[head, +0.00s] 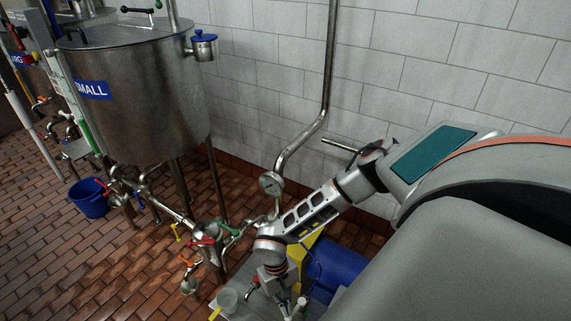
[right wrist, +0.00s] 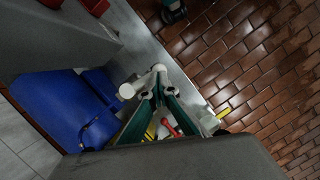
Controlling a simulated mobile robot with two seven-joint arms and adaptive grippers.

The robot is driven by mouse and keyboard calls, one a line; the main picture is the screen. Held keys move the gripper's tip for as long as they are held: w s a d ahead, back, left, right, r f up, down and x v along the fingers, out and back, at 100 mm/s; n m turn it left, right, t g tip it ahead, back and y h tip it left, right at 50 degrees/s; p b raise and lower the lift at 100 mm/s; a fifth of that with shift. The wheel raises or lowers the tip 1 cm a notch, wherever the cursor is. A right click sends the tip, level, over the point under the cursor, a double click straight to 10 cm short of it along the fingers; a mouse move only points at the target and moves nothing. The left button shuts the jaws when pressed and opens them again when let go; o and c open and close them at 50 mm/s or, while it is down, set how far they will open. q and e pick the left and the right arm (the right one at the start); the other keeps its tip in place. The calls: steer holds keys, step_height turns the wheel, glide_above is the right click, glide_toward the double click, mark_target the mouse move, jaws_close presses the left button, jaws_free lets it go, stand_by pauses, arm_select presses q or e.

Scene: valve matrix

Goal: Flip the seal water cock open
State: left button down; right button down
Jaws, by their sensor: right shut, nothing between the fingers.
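My right gripper (head: 288,306) reaches down from its arm at the bottom middle of the head view, beside the blue pump motor. In the right wrist view its dark green fingers (right wrist: 148,88) are shut with nothing held. A small red lever (head: 252,282) shows just left of the gripper in the head view. A red lever (right wrist: 171,128) also shows close beside the fingers in the wrist view, partly hidden by them. I cannot tell for sure that this is the seal water cock, nor its angle. My left gripper is not in view.
A blue motor (head: 342,262) stands right of the gripper. A clear cup (head: 228,298) stands on the grey base at left. A pressure gauge (head: 270,184), pipes and a red-handled valve (head: 203,240) are behind. A steel tank (head: 140,100) and blue bucket (head: 89,198) stand farther left.

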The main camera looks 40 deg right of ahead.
steer(key=shift+s+f, duration=0.2)
steer(key=shift+s, duration=0.15)
steer(key=a+v, duration=0.1)
steer(key=v, duration=1.1)
steer(key=shift+w+d+r, duration=0.2)
steer(key=shift+w+d, duration=0.15)
steer(key=shift+d, duration=0.2)
